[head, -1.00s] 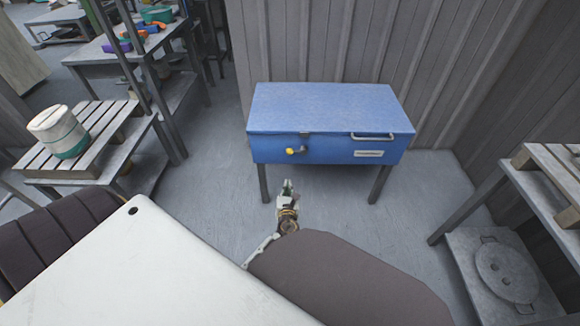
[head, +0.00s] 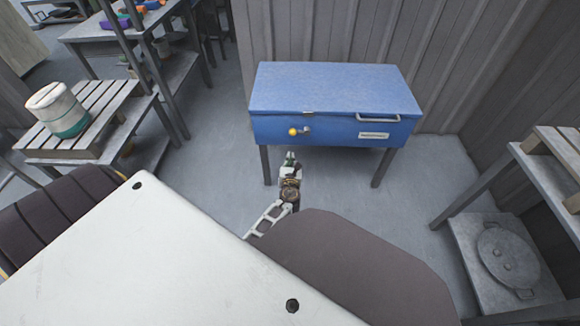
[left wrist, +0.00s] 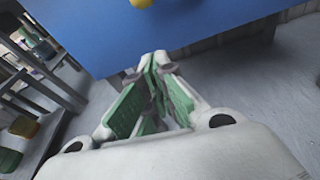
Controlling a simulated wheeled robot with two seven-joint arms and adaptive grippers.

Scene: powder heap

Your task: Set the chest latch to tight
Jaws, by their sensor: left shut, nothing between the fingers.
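The blue chest (head: 335,92) stands on legs against the wall, lid closed. Its latch (head: 304,131) is on the front face, left of the middle, with a yellow knob (head: 293,132) pointing left. The knob also shows at the top edge of the left wrist view (left wrist: 141,3), partly cut off. My left gripper (head: 290,156) is shut and empty, just below and in front of the chest, apart from the latch. Its green-padded fingers meet in the left wrist view (left wrist: 155,58). The chest's blue front (left wrist: 185,28) is ahead of them. My right gripper is out of sight.
A metal handle (head: 378,118) and a white label (head: 373,135) are on the chest front. A slatted table with a white-and-green pot (head: 58,110) stands left. A shelf rack (head: 545,175) with a lidded grey container (head: 508,255) stands right. Floor around the chest is clear.

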